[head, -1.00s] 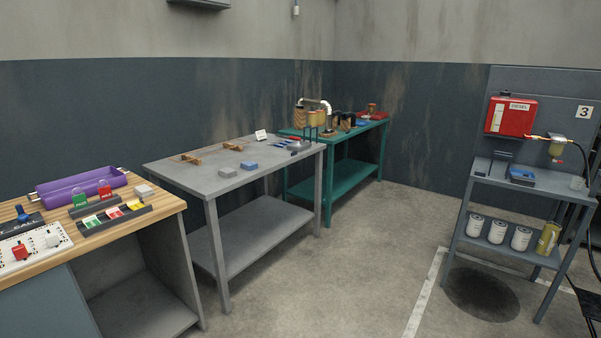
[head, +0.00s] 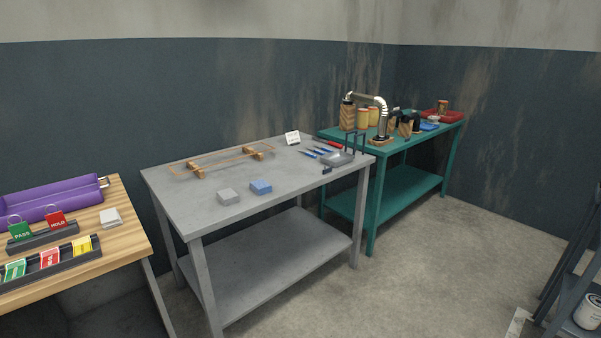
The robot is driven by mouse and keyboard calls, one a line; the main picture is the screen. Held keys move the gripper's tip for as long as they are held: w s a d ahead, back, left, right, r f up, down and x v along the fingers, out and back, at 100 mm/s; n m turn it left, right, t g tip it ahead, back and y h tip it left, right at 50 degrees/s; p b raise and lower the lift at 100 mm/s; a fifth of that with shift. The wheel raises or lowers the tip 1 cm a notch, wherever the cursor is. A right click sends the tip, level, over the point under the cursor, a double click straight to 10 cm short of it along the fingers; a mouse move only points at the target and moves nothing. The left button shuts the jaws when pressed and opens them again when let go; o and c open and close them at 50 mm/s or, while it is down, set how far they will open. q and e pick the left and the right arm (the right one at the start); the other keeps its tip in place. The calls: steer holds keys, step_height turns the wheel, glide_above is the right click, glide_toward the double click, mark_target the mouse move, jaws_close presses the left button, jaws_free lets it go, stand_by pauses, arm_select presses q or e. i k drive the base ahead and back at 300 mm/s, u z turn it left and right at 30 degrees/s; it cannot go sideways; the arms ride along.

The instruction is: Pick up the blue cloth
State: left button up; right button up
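A folded blue cloth (head: 261,187) lies on the grey table (head: 200,178), near its front edge. A folded grey cloth (head: 228,196) lies just left of it, a small gap apart. Another small blue item (head: 429,126) sits on the green table at the back right; it is too small to tell whether it is a cloth. Neither of my grippers shows in the head view.
A wooden bench (head: 128,229) stands left, the green table (head: 375,157) behind right. Floor (head: 420,270) in front is clear.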

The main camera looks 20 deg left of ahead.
mark_target(260, 187)
steer(key=i, duration=3.75)
steer(key=u, duration=1.65)
